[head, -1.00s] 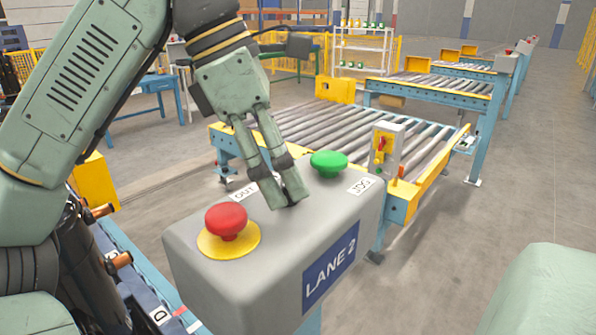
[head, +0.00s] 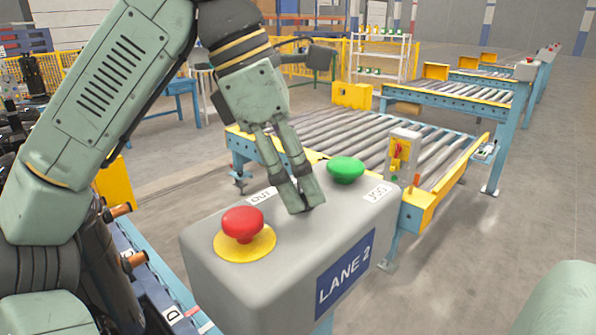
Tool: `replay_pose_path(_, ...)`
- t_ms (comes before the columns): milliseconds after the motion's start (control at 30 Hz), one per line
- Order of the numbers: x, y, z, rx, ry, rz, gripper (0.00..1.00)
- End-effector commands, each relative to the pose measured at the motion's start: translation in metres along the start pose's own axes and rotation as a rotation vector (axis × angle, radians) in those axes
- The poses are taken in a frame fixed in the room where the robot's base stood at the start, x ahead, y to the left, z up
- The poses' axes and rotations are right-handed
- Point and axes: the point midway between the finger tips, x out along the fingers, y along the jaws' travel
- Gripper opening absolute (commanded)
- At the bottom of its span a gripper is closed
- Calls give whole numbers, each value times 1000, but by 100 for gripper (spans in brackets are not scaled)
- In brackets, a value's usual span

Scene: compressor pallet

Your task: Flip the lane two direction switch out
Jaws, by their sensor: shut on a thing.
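The lane two control box (head: 215,280) is a grey housing with a blue LANE 2 plate (head: 345,275) on its front. My gripper (head: 305,206) points down onto the box top, between the red mushroom button (head: 243,224) and the green button (head: 346,169). Its fingers are close together at the spot beside the OUT label (head: 262,196). The direction switch itself is hidden by the fingers, so its position cannot be seen. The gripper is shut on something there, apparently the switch.
A JOG label (head: 378,191) lies by the green button. Behind the box stands a roller conveyor (head: 350,135) with a small yellow-fronted switch box (head: 400,155) at its near end. Open floor (head: 500,270) lies to the right.

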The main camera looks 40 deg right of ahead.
Motion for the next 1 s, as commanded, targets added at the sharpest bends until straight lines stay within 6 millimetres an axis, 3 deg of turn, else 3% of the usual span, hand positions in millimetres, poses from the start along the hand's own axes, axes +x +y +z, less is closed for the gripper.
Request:
replay_pose_path(133, 0, 0, 0, 0, 0, 1, 19)
replay_pose_path(467, 0, 0, 0, -50, 2, 23, 19)
replay_pose_path(1000, 1, -3, 0, -455, 4, 193, 19)
